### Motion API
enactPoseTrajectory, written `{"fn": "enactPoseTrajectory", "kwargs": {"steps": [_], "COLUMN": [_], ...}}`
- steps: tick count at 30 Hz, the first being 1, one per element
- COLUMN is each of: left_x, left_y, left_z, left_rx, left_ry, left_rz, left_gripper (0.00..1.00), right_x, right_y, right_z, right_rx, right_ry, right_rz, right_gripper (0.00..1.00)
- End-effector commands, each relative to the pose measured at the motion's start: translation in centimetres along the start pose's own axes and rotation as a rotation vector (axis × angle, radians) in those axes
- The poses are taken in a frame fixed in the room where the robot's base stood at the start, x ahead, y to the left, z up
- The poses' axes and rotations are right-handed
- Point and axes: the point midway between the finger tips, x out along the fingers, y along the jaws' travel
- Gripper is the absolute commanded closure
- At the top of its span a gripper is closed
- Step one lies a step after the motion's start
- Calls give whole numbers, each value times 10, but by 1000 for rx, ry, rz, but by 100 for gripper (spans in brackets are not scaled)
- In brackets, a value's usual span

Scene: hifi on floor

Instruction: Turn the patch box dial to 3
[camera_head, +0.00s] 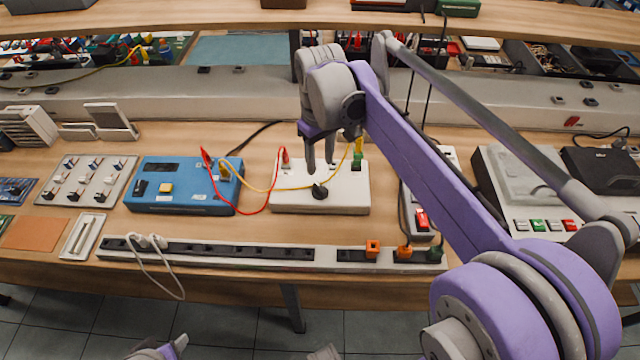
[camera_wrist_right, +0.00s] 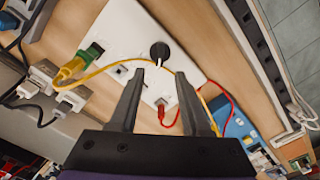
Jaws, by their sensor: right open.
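The patch box (camera_head: 345,185) is a white box on the bench, with a black dial (camera_head: 319,191) on its top. In the right wrist view the dial (camera_wrist_right: 160,50) is a round black knob on the white panel (camera_wrist_right: 120,35). Its setting and any numbers cannot be read. My right gripper (camera_head: 319,168) is open above the box, with its fingertips just behind the dial in the head view. In the right wrist view its fingers (camera_wrist_right: 160,73) are apart with nothing between them, and the dial lies beyond the tips.
Red and yellow cables run from the patch box to a blue box (camera_head: 180,200) on its left; the yellow cable passes close to my fingers. A socket strip (camera_head: 220,262) lies along the front edge. My right arm covers the bench to the right.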

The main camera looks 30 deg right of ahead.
Motion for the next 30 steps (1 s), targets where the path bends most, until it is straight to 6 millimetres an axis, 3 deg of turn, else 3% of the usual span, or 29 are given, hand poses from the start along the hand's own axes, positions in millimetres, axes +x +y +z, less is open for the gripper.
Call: {"fn": "enactPoseTrajectory", "kwargs": {"steps": [6,12,18,26,30], "left_x": [5,8,8,8,8], "left_y": [0,0,0,0,0], "left_z": [3,5,6,6,6], "left_rx": [0,0,0,0,0], "left_ry": [-2,-3,-3,-3,-3], "left_rz": [0,0,0,0,0], "left_gripper": [44,44,44,44,44], "right_x": [45,74,87,87,87], "right_y": [0,0,0,0,0], "right_z": [0,0,0,0,0], "right_rx": [0,1,1,1,1], "right_ry": [1,1,2,2,2], "right_rz": [0,0,1,1,1], "right_gripper": [52,52,52,52,78]}}
